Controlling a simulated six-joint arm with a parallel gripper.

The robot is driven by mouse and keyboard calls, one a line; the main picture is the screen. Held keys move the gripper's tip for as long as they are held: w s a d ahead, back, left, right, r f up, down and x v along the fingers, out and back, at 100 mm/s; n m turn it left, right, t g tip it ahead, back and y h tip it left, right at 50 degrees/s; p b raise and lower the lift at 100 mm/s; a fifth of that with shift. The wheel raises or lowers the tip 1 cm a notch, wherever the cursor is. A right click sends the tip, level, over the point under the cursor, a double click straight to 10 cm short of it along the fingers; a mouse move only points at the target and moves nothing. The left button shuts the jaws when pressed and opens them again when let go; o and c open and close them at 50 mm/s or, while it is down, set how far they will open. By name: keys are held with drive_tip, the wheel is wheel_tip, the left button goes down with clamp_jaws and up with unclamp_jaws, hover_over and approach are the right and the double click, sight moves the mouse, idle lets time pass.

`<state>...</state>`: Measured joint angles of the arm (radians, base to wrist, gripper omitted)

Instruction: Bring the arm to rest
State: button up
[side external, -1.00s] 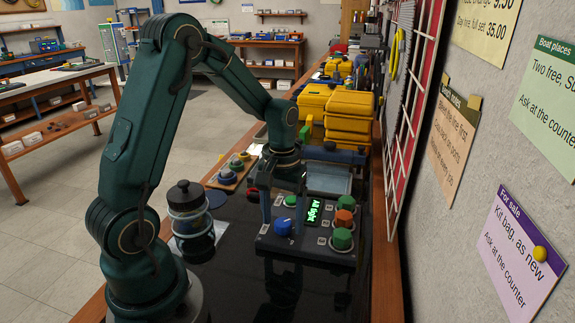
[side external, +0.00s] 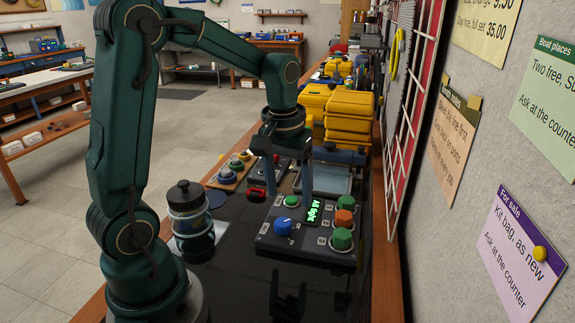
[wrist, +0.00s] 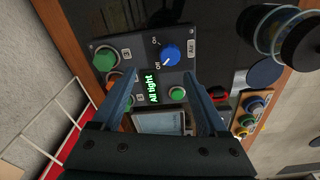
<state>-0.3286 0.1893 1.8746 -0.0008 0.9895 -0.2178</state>
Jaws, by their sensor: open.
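My gripper (side external: 289,182) is open and empty, raised above the far side of the regulator panel in the side view. In the wrist view my gripper (wrist: 164,92) shows two spread fingers with nothing between them touching. The dark panel (side external: 275,241) lies on the black bench top. It carries a blue knob (side external: 283,227), green knobs and an orange knob (side external: 344,218). Its small display (side external: 312,210) reads "All tight" in green, also legible in the wrist view (wrist: 153,88).
A clear jar with a black lid (side external: 190,215) stands left of the panel. Yellow cases (side external: 348,115) are stacked farther back. A white wire rack (side external: 402,130) lines the right wall.

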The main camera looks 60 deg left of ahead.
drive_tip(key=s+d+r+m+t, duration=0.2)
drive_tip(key=s+d+m, duration=0.1)
drive_tip(key=s+d, duration=0.1)
drive_tip(key=s+d+r+m+t, duration=0.2)
drive_tip(key=s+d+m, duration=0.1)
drive_tip(key=s, duration=0.4)
drive_tip(key=shift+d+r+t, duration=0.3)
drive_tip(key=shift+d, duration=0.6)
